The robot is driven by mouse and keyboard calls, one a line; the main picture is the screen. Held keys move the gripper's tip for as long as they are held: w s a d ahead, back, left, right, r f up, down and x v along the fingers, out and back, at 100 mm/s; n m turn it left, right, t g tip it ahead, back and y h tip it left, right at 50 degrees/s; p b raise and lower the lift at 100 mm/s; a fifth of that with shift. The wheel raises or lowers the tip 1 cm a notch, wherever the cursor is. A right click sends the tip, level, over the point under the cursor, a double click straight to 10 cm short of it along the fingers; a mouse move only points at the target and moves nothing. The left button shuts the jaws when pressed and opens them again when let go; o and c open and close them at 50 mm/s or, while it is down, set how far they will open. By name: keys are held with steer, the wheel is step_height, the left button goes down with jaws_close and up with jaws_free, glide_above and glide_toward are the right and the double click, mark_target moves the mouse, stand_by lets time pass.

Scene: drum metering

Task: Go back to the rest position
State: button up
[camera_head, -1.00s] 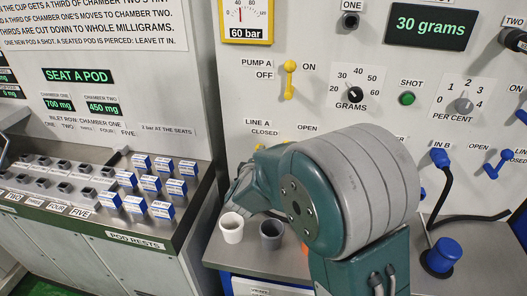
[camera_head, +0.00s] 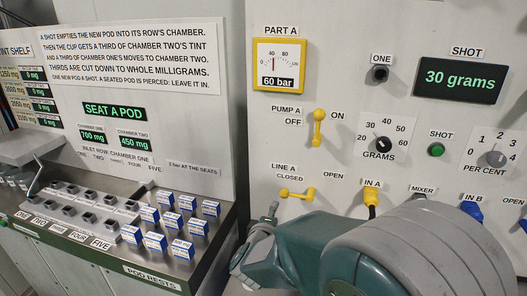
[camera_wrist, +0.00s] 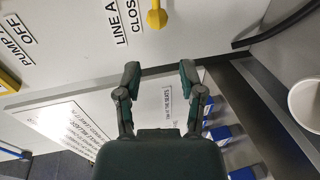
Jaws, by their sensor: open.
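My gripper (camera_wrist: 160,76) is open and empty in the wrist view, its two dark fingers spread apart with nothing between them. In the head view my gripper (camera_head: 262,238) shows small at the end of my green arm, low in front of the panel and just right of the pod bench. The arm's large rounded link fills the lower right and hides part of the panel and the counter. A white cup (camera_wrist: 306,104) shows at the right edge of the wrist view, apart from the fingers.
Blue-and-white pods (camera_head: 185,203) stand on the bench (camera_head: 200,252) at left. The panel carries yellow pump A (camera_head: 318,128) and line A (camera_head: 296,194) levers, a grams dial (camera_head: 383,144) and a green shot button (camera_head: 436,149). The display (camera_head: 460,80) reads 30 grams.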

steer(key=s+d+r+m+g+y, duration=0.25)
steer(key=s+r+m+y, duration=0.25)
steer(key=s+r+y, duration=0.25)
steer(key=s+d+f+m+g+h, duration=0.1)
steer(key=s+d+m+g, duration=0.2)
steer(key=s, duration=0.7)
steer(key=s+d+f+m+g+h, duration=0.1)
steer(key=s+d+m+g, duration=0.3)
steer(key=s, duration=0.6)
steer(key=d+m+h, duration=0.1)
steer(key=m, duration=0.1)
steer(key=shift+d+m, duration=0.3)
